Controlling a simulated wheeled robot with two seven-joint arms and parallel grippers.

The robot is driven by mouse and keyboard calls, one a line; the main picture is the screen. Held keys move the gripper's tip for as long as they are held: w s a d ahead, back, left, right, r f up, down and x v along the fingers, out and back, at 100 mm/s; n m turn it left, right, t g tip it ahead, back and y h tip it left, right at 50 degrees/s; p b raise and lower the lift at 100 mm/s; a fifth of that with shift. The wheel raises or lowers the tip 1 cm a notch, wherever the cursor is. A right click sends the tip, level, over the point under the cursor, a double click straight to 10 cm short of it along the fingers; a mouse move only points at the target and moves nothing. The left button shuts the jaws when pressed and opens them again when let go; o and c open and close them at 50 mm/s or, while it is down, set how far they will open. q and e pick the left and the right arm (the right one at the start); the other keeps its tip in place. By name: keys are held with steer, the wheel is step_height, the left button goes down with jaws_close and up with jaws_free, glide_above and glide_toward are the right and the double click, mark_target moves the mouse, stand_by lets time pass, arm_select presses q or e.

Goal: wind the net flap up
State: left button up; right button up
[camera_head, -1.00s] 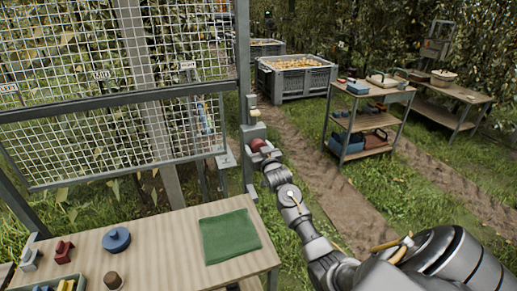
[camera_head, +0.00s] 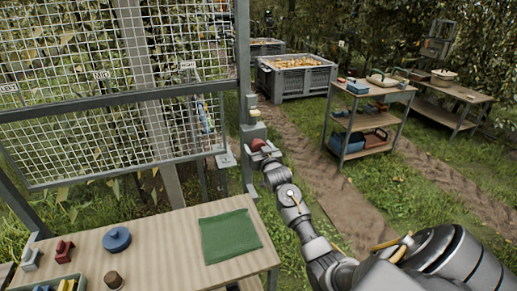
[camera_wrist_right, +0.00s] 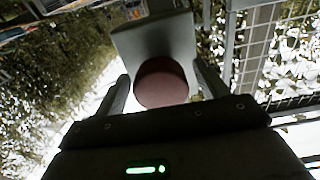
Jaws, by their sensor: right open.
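The net flap (camera_head: 120,139) is a white mesh panel in a grey frame, hanging at a tilt below the upper net in the head view. A grey winder box (camera_head: 253,130) sits on the post at its right, with a dark red round knob (camera_head: 257,144). The box (camera_wrist_right: 152,38) and the knob (camera_wrist_right: 163,84) also show in the right wrist view. My right gripper (camera_head: 265,152) is open at the knob. In the wrist view its two fingers stand on either side of the knob, with gaps visible. My left gripper is out of view.
A wooden table (camera_head: 165,232) in front holds a green cloth (camera_head: 229,236), a blue round lid (camera_head: 117,239) and small parts. A shelf cart (camera_head: 368,118) and a crate of pears (camera_head: 296,77) stand to the right. The dirt path between is clear.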

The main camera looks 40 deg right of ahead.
steer(key=b+v, duration=0.3)
steer(key=v, duration=0.7)
steer(key=shift+s, duration=0.35)
steer(key=shift+a, duration=0.2)
